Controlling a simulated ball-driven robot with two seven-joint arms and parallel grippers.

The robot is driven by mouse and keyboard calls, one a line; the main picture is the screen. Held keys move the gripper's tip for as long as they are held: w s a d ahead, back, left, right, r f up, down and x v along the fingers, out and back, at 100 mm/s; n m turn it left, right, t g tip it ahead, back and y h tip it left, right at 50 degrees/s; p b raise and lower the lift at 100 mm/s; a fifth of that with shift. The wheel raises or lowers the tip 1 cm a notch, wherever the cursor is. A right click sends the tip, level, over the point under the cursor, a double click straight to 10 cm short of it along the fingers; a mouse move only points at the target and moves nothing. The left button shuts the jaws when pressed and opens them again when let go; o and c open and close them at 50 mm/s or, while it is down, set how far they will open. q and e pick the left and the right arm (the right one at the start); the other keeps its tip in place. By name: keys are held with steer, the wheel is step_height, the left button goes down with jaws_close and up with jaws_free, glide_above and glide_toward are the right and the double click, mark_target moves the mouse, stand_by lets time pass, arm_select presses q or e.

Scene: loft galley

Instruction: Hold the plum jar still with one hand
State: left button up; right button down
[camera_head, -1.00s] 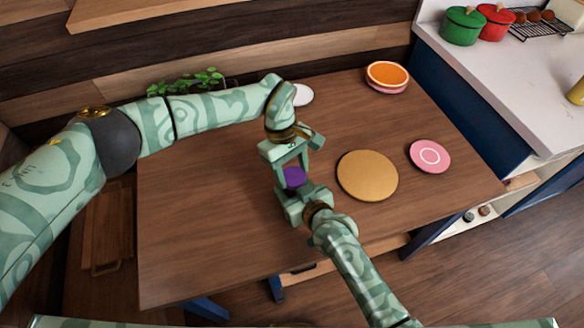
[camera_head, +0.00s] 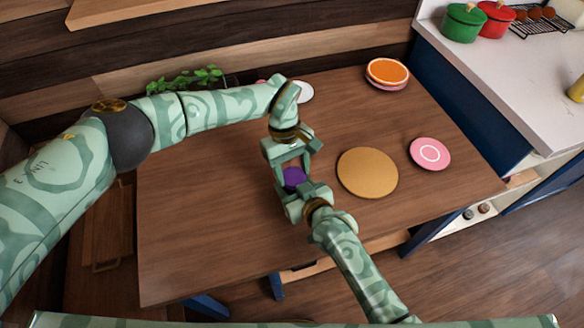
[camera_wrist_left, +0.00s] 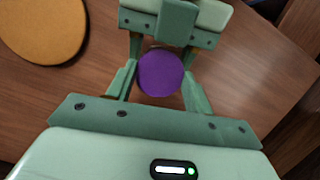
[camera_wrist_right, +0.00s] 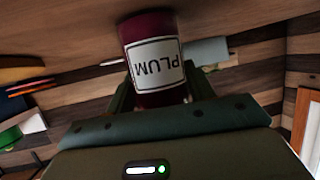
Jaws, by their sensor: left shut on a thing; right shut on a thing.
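The plum jar stands on the table with its purple lid (camera_head: 294,177) facing up. In the right wrist view its dark red body (camera_wrist_right: 152,62) shows a white label reading PLUM, upside down in that picture. My left gripper (camera_head: 292,170) comes from above and is shut on the lid, which lies between its fingers (camera_wrist_left: 160,88) in the left wrist view. My right gripper (camera_head: 298,192) comes from the near side and is shut on the jar's body. The fingers hide much of the jar in the head view.
A round tan mat (camera_head: 367,173) lies just right of the jar, with a pink plate (camera_head: 429,154) beyond it. An orange-topped stack (camera_head: 388,72) and a white plate (camera_head: 302,92) are at the back. The table's left and front are clear.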

arm_select(q)
steer(key=m+y, duration=0.1)
steer(key=m, duration=0.3)
steer(key=shift+d, duration=0.15)
steer(key=m+y, duration=0.1)
steer(key=m, duration=0.2)
steer(key=shift+m, duration=0.3)
steer(key=o, duration=0.9)
steer(key=shift+r, duration=2.25)
steer(key=shift+c, duration=0.2)
